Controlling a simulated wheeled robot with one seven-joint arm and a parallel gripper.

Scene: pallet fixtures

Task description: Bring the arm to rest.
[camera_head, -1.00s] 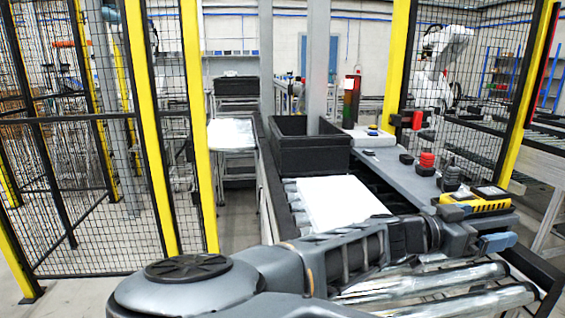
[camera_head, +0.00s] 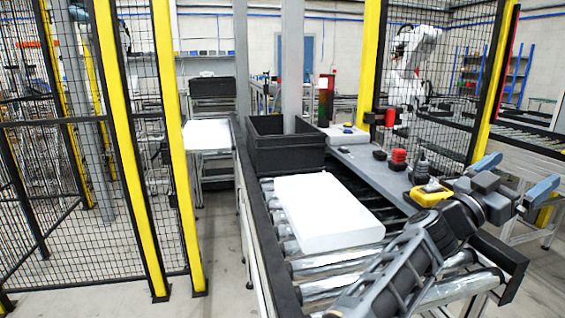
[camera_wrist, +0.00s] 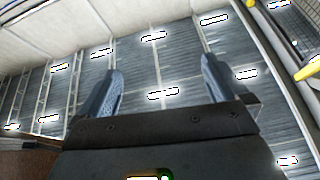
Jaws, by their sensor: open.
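My arm reaches from the lower right of the head view across the near end of the roller conveyor. My gripper (camera_head: 520,180) is at the right, raised, with its blue-grey fingers spread and nothing between them. In the wrist view my gripper (camera_wrist: 158,88) shows two fingers wide apart and empty. That view looks toward the ceiling panels and lamps, with nothing close to the fingertips.
A white box (camera_head: 325,213) lies on the roller conveyor (camera_head: 320,287). A black crate (camera_head: 285,154) stands behind it. The grey shelf (camera_head: 375,174) holds a yellow device (camera_head: 430,195) and red buttons (camera_head: 398,157). Yellow-posted mesh fencing (camera_head: 130,150) stands left.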

